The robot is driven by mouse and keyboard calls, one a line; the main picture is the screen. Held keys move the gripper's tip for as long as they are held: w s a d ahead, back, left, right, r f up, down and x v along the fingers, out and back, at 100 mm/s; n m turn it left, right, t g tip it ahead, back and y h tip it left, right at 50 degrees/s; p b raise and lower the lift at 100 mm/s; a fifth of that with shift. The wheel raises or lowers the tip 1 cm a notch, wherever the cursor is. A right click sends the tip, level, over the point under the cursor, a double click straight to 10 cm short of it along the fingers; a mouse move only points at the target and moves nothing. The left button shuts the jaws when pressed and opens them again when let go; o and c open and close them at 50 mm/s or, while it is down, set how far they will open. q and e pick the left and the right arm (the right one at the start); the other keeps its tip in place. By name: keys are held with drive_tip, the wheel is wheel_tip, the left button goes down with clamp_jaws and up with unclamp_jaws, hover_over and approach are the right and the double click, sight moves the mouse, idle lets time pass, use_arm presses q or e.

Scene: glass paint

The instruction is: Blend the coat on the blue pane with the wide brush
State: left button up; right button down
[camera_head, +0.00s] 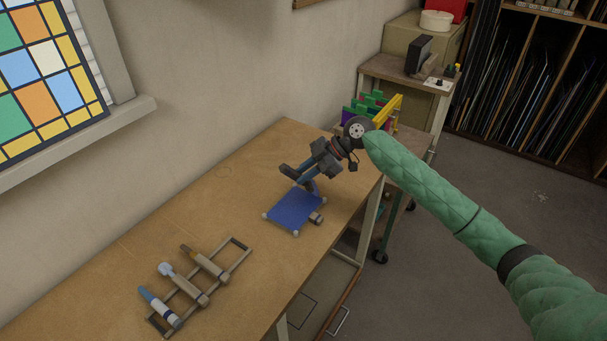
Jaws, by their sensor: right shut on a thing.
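The blue pane (294,208) lies flat on the workbench, with pale supports at its corners. My right gripper (301,180) is above the pane's far edge. It is shut on a brush, taken to be the wide brush (313,186), mostly hidden by the fingers. The brush's bluish lower end is at or just over the pane's far right part; I cannot tell if it touches. The coat cannot be told apart from the pane's blue. My left gripper is not in view.
A wooden rack (241,241) with several tools lies at the near left of the workbench (150,243). A small grey-brown piece (317,218) sits at the pane's right edge. A side table (399,73) and colored panes (369,104) stand beyond the bench's far end.

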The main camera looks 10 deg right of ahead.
drive_tip(key=shift+r+p, duration=1)
drive_tip(key=shift+r, duration=1.5)
